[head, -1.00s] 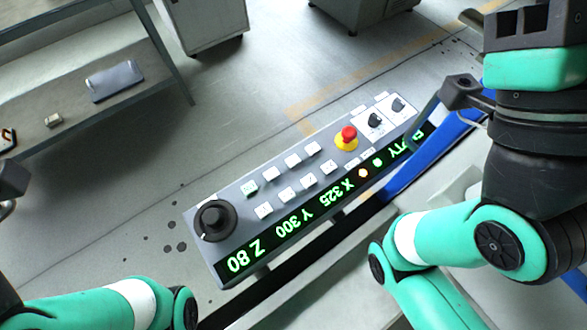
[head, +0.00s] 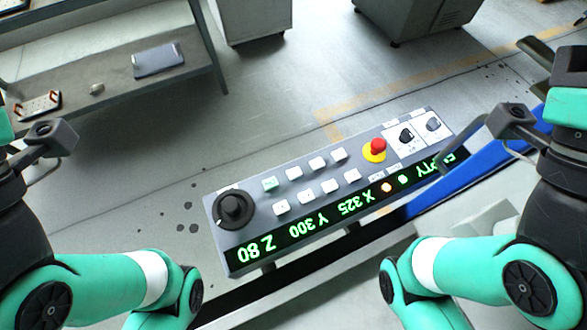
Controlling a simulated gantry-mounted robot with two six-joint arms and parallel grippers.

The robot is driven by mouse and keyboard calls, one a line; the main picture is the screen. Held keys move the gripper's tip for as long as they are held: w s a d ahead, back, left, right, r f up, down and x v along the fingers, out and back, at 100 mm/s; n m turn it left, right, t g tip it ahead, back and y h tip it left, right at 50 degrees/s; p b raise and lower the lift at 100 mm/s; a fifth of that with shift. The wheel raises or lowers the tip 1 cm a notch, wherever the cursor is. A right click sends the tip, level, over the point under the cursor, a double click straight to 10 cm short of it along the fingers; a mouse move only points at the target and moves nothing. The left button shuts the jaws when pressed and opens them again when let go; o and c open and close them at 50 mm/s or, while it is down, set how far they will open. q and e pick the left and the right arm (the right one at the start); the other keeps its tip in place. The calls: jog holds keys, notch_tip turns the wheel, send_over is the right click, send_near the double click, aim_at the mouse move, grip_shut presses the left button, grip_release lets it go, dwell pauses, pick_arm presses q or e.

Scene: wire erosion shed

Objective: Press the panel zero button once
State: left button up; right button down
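A grey control panel (head: 300,225) lies slanted across the middle of the head view, its display reading upside down. It carries several small white buttons in two rows and one greenish button (head: 270,184) at the left end of the far row. The button markings are too small to read, so I cannot tell which is zero. My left gripper (head: 28,152) is at the left edge, well apart from the panel. My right gripper (head: 455,152) is near the panel's right end, above or beside it; contact cannot be told. The finger openings are unclear in both.
The panel also bears a black knob (head: 232,208), a red mushroom button (head: 377,148) on yellow, and two rotary switches (head: 407,137). A bench (head: 110,120) with a grey flat object (head: 158,60) stands at the upper left. A cabinet (head: 253,20) stands behind. Floor is clear beyond the panel.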

pick_arm(q)
grip_shut()
dwell(0.8)
jog(key=shift+r, duration=0.15)
dwell(0.5)
